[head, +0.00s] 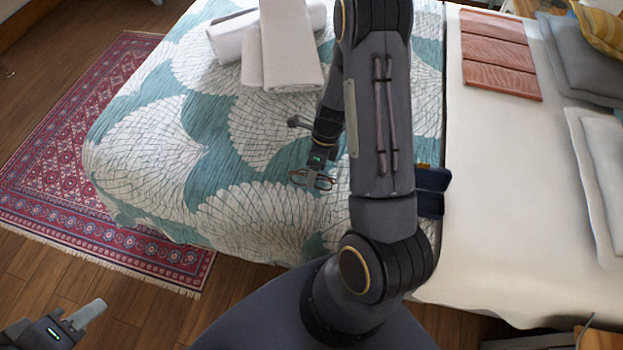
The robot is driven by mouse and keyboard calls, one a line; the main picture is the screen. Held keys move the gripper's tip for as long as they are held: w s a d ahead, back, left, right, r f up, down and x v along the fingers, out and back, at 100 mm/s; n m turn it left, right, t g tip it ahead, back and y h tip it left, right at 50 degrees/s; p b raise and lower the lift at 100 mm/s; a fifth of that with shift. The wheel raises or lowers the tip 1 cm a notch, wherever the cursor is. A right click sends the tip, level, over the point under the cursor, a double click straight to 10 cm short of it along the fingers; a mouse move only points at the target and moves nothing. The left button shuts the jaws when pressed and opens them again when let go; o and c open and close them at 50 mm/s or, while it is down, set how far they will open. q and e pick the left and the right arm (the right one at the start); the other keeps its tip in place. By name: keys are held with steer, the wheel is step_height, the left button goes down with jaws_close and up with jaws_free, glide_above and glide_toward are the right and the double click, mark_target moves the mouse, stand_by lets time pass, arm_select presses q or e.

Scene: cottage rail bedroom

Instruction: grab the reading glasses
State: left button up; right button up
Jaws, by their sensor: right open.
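The reading glasses (325,184) appear as a thin brownish frame lying on the teal and white patterned bedspread, small and partly covered by my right gripper. My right gripper (312,178) is open and points down at the bedspread, with its fingers at the glasses. I cannot tell whether the fingers touch them. My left gripper (76,318) is low at the left edge of the head view, above the floor and far from the glasses. Its jaw gap is not clear.
White rolled and folded towels (290,50) lie on the far part of the bedspread (150,150). A dark blue object (431,190) lies partly behind my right arm. Salmon folded cloth (498,55) and pillows (590,60) are at right. A red rug (60,180) lies left.

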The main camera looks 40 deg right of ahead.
steer(key=c, duration=1.1)
steer(key=shift+o, duration=0.2)
